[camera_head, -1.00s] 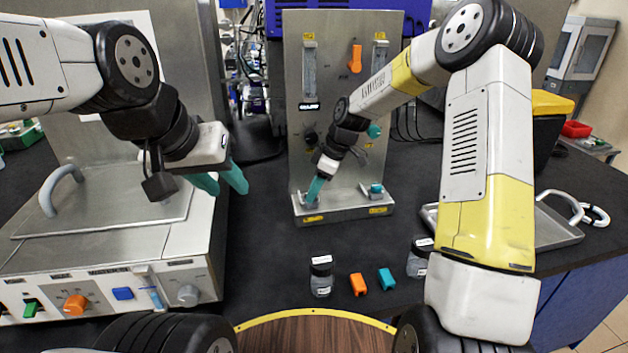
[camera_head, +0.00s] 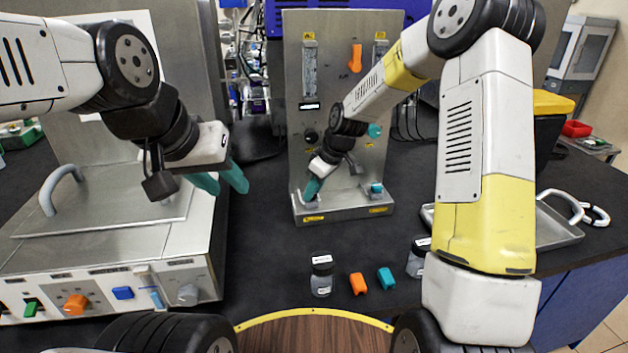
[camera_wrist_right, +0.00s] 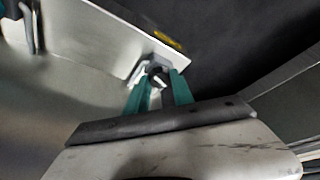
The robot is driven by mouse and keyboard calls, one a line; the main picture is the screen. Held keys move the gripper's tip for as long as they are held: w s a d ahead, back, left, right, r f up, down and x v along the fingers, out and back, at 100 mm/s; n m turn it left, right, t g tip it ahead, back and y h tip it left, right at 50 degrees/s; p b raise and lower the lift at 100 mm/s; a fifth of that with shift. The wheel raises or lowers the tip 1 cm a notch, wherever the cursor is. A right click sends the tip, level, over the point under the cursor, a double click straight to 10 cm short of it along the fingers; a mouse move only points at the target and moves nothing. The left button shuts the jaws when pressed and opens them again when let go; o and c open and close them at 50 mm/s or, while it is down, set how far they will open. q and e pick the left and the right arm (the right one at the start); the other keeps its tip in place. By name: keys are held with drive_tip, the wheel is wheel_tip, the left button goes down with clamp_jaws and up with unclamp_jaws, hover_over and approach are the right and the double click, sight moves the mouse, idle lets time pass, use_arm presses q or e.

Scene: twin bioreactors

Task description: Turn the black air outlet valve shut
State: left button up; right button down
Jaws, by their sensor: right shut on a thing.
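The black air outlet valve (camera_wrist_right: 156,72) shows as a dark round part between the teal fingertips in the right wrist view, at the base ledge of the steel panel. In the head view my right gripper (camera_head: 312,188) reaches down to the left end of that ledge and hides the valve. My right gripper (camera_wrist_right: 158,84) is shut on the valve. The valve's turn angle cannot be read. My left gripper (camera_head: 222,182) hangs at the left above the steel box, fingers apart, holding nothing.
The upright steel panel (camera_head: 345,75) has an orange valve (camera_head: 355,58) and flow tubes. A teal fitting (camera_head: 376,189) sits on the ledge's right. A steel tray (camera_head: 560,235) is at right.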

drive_tip(key=m, duration=0.2)
drive_tip(key=m+t+h, duration=0.1)
drive_tip(key=shift+s+a+r+m, duration=0.1)
drive_tip(key=shift+s+a+m, duration=0.05)
drive_tip(key=shift+a+m, duration=0.15)
drive_tip(key=m+h, duration=0.1)
drive_tip(key=m, duration=0.2)
drive_tip(key=shift+a+m+t, duration=0.15)
drive_tip(key=shift+m+t, duration=0.15)
drive_tip(key=shift+t, duration=0.1)
drive_tip(key=m+h, duration=0.1)
drive_tip(key=m, duration=0.2)
drive_tip(key=m+h, duration=0.1)
drive_tip(key=m, duration=0.2)
drive_tip(key=shift+s+a+h, duration=0.1)
drive_tip(key=shift+h, duration=0.3)
drive_tip(key=shift+m, duration=0.3)
drive_tip(key=c, duration=1.1)
unclamp_jaws()
drive_tip(key=v, duration=0.7)
drive_tip(key=shift+s+r, duration=0.2)
drive_tip(key=shift+r, duration=0.1)
